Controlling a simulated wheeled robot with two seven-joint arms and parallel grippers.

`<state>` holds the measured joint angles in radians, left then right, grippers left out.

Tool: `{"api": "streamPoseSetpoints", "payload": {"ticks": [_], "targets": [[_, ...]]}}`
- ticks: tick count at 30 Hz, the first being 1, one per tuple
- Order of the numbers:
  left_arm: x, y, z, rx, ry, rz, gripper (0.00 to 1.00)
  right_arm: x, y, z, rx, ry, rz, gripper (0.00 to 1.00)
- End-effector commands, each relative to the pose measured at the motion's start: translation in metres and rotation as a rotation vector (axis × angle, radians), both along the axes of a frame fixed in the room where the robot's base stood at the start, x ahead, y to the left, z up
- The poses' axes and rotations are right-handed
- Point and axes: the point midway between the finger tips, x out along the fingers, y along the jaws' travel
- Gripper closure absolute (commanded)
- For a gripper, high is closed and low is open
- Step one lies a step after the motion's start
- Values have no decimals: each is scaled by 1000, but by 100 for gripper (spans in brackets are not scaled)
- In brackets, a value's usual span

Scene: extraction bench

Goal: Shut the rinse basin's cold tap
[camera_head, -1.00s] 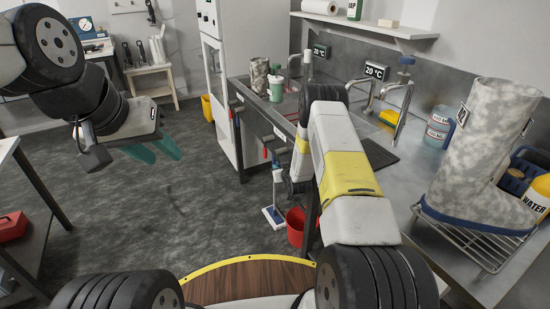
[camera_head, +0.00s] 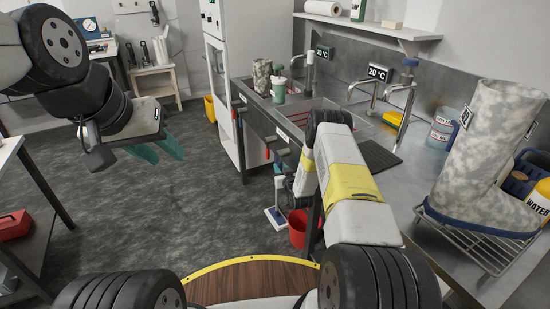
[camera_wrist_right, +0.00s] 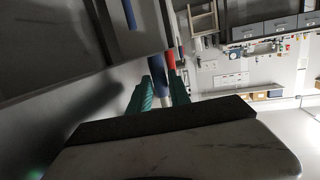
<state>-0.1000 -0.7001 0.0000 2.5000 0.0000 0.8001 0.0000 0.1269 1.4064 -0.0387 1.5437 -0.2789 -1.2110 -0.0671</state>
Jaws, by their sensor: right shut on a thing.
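The sink basin (camera_head: 297,113) is set in the steel bench, with curved spouts (camera_head: 361,92) behind it. A red handle (camera_head: 267,152) hangs from the bench's front edge below a white label. The handle's exact angle is hard to tell. My left gripper (camera_head: 157,150) is open and empty over the floor.
Bottles and a yellow sponge (camera_head: 392,118) are on the bench.

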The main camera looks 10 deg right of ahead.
Motion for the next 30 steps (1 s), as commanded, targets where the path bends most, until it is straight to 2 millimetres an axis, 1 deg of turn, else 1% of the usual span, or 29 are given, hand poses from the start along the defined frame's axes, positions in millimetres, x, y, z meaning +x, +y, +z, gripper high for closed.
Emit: {"api": "streamPoseSetpoints", "payload": {"ticks": [1, 4, 13, 16, 19, 24, 27, 30], "targets": [[0, 0, 0, 0, 0, 0, 64, 1, 0, 0, 1, 0, -1, 75], [0, 0, 0, 0, 0, 0, 64, 1, 0, 0, 1, 0, -1, 55], [0, 0, 0, 0, 0, 0, 64, 0, 0, 0, 0, 0, 0, 55], [0, 0, 0, 0, 0, 0, 64, -5, -1, 1, 0, 2, 0, 55], [0, 0, 0, 0, 0, 0, 64, -18, -3, 3, 0, 3, -1, 55], [0, 0, 0, 0, 0, 0, 64, -48, -8, 8, 0, 3, -1, 55], [0, 0, 0, 0, 0, 0, 64, -62, -10, 10, -1, 3, -1, 55], [0, 0, 0, 0, 0, 0, 64, -71, -12, 12, 0, 1, -1, 55]]}}
